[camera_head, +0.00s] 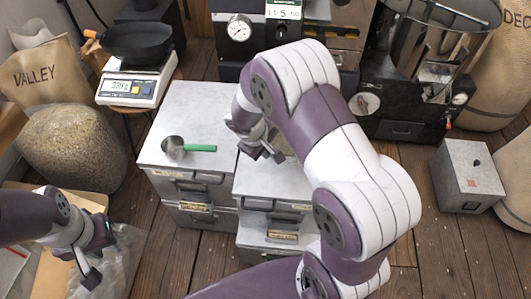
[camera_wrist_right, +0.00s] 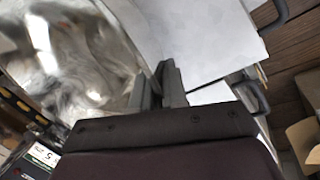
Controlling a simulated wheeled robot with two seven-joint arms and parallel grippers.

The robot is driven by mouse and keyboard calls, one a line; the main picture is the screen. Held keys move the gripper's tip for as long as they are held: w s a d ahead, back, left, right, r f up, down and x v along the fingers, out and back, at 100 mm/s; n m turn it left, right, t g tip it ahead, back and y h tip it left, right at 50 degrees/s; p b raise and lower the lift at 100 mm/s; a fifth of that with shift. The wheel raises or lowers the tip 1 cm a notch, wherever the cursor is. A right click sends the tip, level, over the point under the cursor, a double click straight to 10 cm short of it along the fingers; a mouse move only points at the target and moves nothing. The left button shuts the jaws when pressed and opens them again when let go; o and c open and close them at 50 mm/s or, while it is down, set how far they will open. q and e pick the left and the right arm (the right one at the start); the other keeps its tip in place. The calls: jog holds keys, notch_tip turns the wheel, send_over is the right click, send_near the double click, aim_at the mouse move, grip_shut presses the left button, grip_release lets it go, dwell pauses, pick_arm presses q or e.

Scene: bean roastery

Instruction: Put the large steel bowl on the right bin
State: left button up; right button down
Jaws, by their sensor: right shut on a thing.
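The right bin (camera_head: 257,183) is a grey box with a flat top, partly hidden behind my right arm. My right gripper (camera_head: 265,154) is over its top. In the right wrist view, my right gripper (camera_wrist_right: 168,85) is shut on the large steel bowl (camera_wrist_right: 75,55), whose shiny curved wall fills the left side. In the head view I cannot make out the bowl; my right arm covers that area. I cannot tell whether the bowl touches the bin. My left gripper (camera_head: 98,250) is open and empty at the lower left.
The left bin (camera_head: 195,105) carries a scoop (camera_head: 175,148) with a green handle. A scale (camera_head: 138,85) with a black pan (camera_head: 137,42) stands at the back left. A roaster (camera_head: 420,75) stands behind my right arm. A grey box (camera_head: 467,170) sits at the right.

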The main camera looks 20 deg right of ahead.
jog(key=shift+w+f, duration=0.1)
jog(key=shift+f, duration=0.4)
jog(key=c, duration=1.2)
grip_release()
jog(key=shift+f, duration=0.1)
pick_arm(q)
jog(key=shift+f, duration=0.35)
pick_arm(e)
jog(key=shift+o, duration=0.2)
